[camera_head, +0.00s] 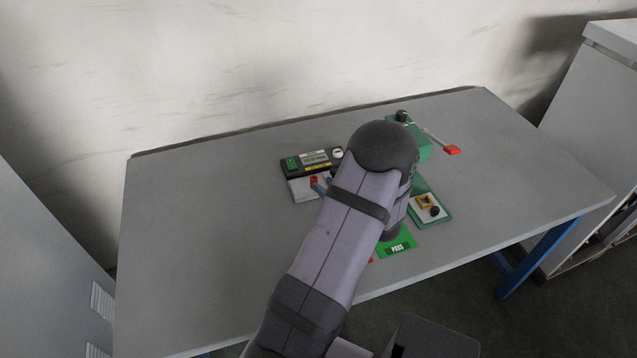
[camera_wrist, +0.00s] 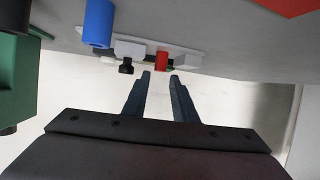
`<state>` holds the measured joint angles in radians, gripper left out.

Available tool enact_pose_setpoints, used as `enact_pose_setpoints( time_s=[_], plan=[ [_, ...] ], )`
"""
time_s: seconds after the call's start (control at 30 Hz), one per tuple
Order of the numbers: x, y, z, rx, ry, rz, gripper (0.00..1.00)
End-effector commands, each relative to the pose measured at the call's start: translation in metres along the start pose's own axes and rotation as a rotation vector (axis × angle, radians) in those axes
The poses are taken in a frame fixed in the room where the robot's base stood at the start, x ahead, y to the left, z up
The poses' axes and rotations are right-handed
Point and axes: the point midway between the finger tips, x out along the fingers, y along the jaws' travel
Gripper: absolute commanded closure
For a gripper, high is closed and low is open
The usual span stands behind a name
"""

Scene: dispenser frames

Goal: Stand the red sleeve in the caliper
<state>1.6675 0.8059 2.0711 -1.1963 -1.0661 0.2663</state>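The red sleeve (camera_wrist: 161,61) is upright in the wrist view, at the grey-white base of the caliper (camera_wrist: 185,51), beside its white block (camera_wrist: 129,48) with a black knob. In the head view the red sleeve (camera_head: 314,180) shows on the light caliper base (camera_head: 299,190), in front of the dark readout unit (camera_head: 311,160). Whether the jaws touch it is unclear. My gripper (camera_wrist: 160,76) is open; its fingertips are apart and just short of the red sleeve, with nothing between them. In the head view my arm hides most of the gripper.
A blue cylinder (camera_wrist: 98,22) is left of the caliper in the wrist view. A green housing (camera_head: 412,138) with a red-ended lever (camera_head: 452,150) stands behind my arm. A green tray (camera_head: 444,216) and a green PASS mat (camera_head: 397,246) lie right. The table's left side is clear.

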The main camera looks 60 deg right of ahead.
Motion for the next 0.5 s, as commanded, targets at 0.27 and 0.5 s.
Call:
enact_pose_setpoints(
  time_s=[0.27, 0.5],
  plan=[
    [-0.038, 0.001, 0.0, 0.0, 0.0, 0.002, 0.75],
    [-0.047, 0.0, 0.0, 0.0, 0.0, 0.0, 0.75]
  ],
)
